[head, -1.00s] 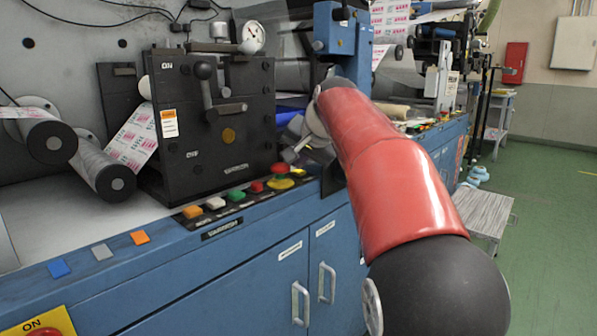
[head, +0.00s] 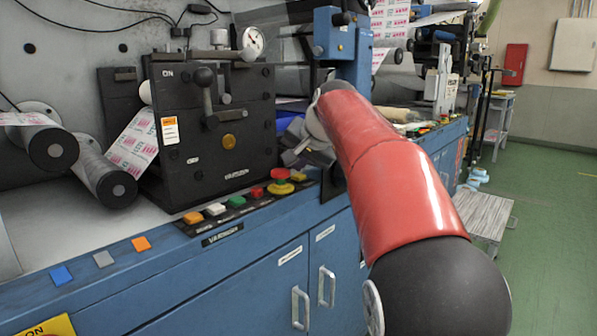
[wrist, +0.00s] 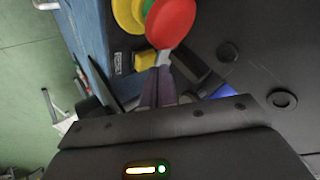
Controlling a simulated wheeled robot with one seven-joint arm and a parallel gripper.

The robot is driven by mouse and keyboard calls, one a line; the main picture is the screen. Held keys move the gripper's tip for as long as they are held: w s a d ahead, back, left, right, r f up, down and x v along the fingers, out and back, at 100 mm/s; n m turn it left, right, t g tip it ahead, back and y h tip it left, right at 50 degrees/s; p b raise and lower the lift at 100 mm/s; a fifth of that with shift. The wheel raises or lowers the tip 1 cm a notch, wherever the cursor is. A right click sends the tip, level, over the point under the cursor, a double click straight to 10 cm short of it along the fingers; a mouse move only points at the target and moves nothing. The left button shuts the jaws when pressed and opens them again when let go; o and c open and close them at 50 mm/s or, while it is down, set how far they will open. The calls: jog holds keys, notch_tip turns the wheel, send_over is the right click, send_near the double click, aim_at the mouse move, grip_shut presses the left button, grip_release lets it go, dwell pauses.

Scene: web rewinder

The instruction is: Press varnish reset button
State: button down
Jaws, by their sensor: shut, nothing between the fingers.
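The varnish panel (head: 190,229) is a black strip on the blue cabinet's sloped front, above a VARNISH label (head: 222,235). It carries orange (head: 192,217), white (head: 215,209), green (head: 236,201) and red (head: 257,193) buttons. A red mushroom button (head: 280,174) on a yellow base (head: 280,188) is at its right, beside a small yellow-orange block (head: 298,176). The button captions are too small to read. My gripper (head: 290,157) is shut and empty, just behind the mushroom button. In the wrist view its fingertips (wrist: 161,62) lie close to the red mushroom (wrist: 171,22); contact cannot be told.
The black varnish unit (head: 250,120) with a lever and gauge (head: 253,40) stands behind the panel. A blue upright column (head: 340,45) rises behind my arm. Blue, grey and orange squares (head: 141,243) lie on the front ledge at left. Green floor (head: 545,240) is open at right.

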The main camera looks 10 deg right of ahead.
jog(key=shift+r, duration=0.3)
notch_tip(320, 180, up, 5)
jog(key=p, duration=0.5)
jog(key=shift+r, duration=0.1)
dwell(0.4)
jog(key=n, duration=0.1)
send_near(300, 176)
jog(key=s, duration=0.3)
jog(key=s+f+n+g+h, duration=0.1)
jog(key=s+f+n, duration=0.1)
jog(key=s+f, duration=0.8)
jog(key=s+a+f+n+g+h, duration=0.1)
jog(key=s+f+n+g, duration=0.1)
jog(key=s+f, duration=0.8)
jog(key=s+n, duration=0.1)
jog(key=s, duration=0.6)
jog(key=shift+a+f+n, duration=0.2)
jog(key=shift+a+n, duration=0.1)
jog(key=shift+a, duration=0.05)
